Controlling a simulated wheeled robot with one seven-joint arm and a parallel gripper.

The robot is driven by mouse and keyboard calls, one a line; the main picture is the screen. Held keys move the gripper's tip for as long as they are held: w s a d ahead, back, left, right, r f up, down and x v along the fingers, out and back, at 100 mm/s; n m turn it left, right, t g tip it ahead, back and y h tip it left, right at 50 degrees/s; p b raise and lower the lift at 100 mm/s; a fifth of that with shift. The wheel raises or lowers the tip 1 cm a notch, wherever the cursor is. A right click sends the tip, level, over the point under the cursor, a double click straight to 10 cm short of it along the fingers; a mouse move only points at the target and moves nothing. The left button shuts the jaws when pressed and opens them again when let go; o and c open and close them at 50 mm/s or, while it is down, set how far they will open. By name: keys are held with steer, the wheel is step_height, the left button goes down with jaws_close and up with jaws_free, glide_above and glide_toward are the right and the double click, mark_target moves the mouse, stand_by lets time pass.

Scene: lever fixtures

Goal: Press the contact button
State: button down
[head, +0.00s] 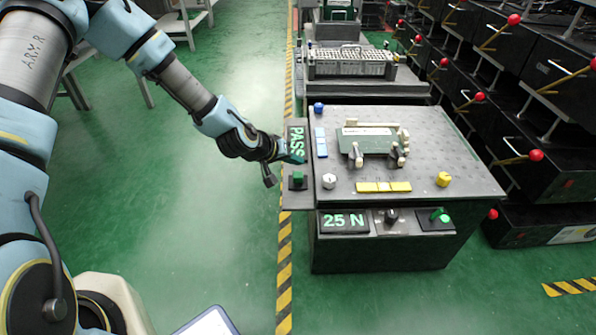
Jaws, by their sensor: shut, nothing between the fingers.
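The test fixture (430,155) is a dark grey-topped bench with a green device and clamps on it. My gripper (297,159) is shut and empty, reaching from the upper left. I cannot tell the gap to the button.
A white knob (329,181), blue knob (319,108) and yellow knob (443,179) stand on the top. The front has a 25 N display (343,221) and a green-lit control (440,215). Black racks with red-knobbed levers (536,155) line the right. Green floor is clear at left.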

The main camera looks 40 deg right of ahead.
steer(key=shift+r+p, duration=0.75)
steer(key=shift+r, duration=0.65)
steer(key=shift+a, duration=0.1)
steer(key=w+a+r+n+t+y, duration=0.1)
steer(key=w+a+r+y, duration=0.2)
steer(key=a, duration=0.6)
steer(key=w+a+r+y, duration=0.1)
steer(key=w+a+r, duration=0.3)
steer(key=a, duration=0.5)
steer(key=w+a+r+n+t+y, duration=0.1)
steer(key=w+a+r+y, duration=0.2)
steer(key=a, duration=0.6)
steer(key=a+r+n+y, duration=0.1)
steer(key=a+r+n, duration=0.35)
steer(key=a, duration=0.85)
steer(key=s+a+r+y, duration=0.1)
steer(key=s+a+r, duration=0.5)
steer(key=a, duration=0.2)
steer(key=w+p+v, duration=0.1)
steer(key=p+v, duration=0.7)
steer(key=w+p+v, duration=0.2)
steer(key=p+v, duration=0.7)
steer(key=shift+w+d+r+n+g, duration=0.3)
steer(key=shift+w+r+n+g, duration=0.05)
steer(key=shift+w+n+g, duration=0.1)
